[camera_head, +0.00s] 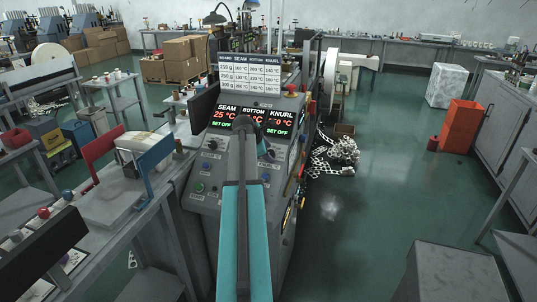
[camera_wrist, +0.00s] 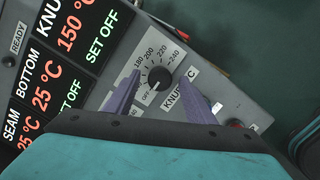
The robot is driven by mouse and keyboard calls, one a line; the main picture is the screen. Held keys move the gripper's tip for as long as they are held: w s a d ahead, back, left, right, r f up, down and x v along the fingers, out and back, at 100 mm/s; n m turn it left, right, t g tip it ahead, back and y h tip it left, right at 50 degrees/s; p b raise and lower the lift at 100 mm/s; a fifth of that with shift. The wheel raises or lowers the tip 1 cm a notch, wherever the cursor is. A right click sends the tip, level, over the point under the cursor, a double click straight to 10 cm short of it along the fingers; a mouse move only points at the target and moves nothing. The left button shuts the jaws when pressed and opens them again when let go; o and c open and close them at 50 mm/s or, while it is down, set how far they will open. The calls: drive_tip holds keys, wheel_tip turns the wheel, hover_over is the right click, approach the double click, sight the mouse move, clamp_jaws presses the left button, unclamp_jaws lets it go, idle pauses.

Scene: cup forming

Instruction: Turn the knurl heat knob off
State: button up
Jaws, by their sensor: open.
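The knurl heat knob (camera_wrist: 159,78) is a small black dial on the grey panel in the wrist view, ringed by numbers up to 240 and labelled KNURL °C. A pale pointer mark on it runs toward the OFF side of the scale. The display (camera_wrist: 80,35) reads KNURL 150 °C with SET OFF in green; SEAM and BOTTOM read 25 °C. My gripper (camera_wrist: 160,74) is open, its two purple fingers on either side of the knob; I cannot tell whether they touch it. In the head view my arm hides the gripper and part of the panel.
A bench (camera_head: 110,210) stands left; the floor (camera_head: 380,170) at right is largely clear.

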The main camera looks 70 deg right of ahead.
drive_tip(key=b+v, duration=0.3)
drive_tip(key=v, duration=1)
drive_tip(key=shift+a, duration=0.1)
drive_tip(key=shift+f, duration=0.1)
idle(0.3)
